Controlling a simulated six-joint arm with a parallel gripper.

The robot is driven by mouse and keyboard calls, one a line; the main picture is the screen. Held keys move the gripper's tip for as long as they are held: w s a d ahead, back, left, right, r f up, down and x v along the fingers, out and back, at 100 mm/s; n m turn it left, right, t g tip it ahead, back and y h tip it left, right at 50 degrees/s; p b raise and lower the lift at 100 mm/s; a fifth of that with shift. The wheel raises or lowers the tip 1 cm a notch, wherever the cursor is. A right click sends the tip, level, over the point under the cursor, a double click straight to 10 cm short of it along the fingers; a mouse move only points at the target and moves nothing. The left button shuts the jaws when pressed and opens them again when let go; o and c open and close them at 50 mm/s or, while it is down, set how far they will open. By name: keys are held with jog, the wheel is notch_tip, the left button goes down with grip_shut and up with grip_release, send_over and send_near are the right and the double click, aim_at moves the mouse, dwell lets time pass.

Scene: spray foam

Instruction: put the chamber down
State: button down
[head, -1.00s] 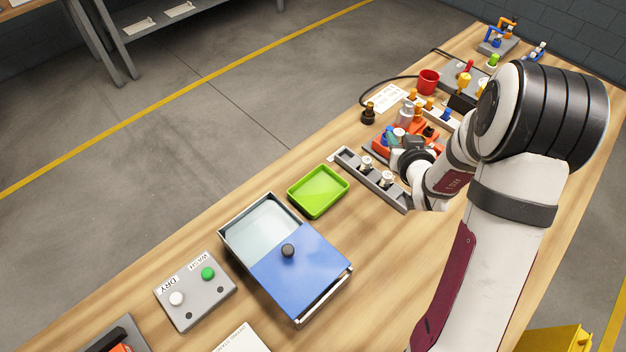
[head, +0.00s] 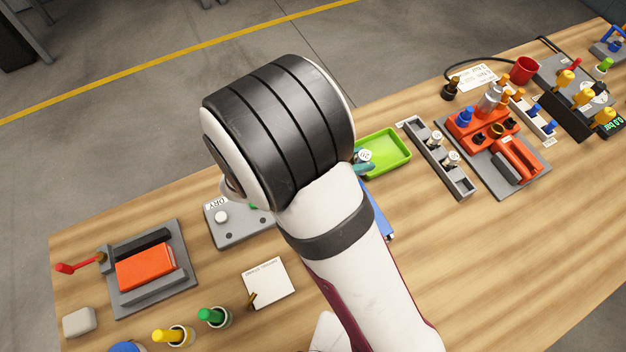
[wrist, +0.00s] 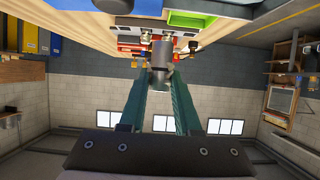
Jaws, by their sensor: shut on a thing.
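My gripper (head: 364,169) is mostly hidden behind my arm in the head view; a teal fingertip shows at the left edge of the green tray (head: 404,147). It is shut on a small cylinder with a white marked top, which I take to be the chamber (head: 363,155). In the wrist view the chamber (wrist: 161,70) is a grey metallic cylinder between the two teal fingers. I cannot tell whether it touches anything below. Two similar white-topped pieces (head: 435,138) stand in the grey rack (head: 460,182) to the right.
The blue-lidded box (head: 382,215) is mostly hidden behind my arm. A grey button panel (head: 228,234) is to its left. An orange fixture (head: 490,132) with coloured pieces stands right of the rack. The wood right of my arm is clear.

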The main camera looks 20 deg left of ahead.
jog(key=a+f, duration=0.1)
jog(key=a, duration=0.2)
jog(key=a+f, duration=0.2)
jog(key=a, duration=0.1)
jog(key=a+f, duration=0.2)
jog(key=a, duration=0.1)
jog(key=shift+s+f, duration=0.2)
jog(key=shift+s, duration=0.15)
jog(key=shift+a+f, duration=0.15)
jog(key=shift+f, duration=0.95)
jog(key=shift+a+f, duration=0.15)
jog(key=shift+f, duration=0.95)
jog(key=c, duration=0.6)
grip_release()
jog(key=shift+f, duration=0.15)
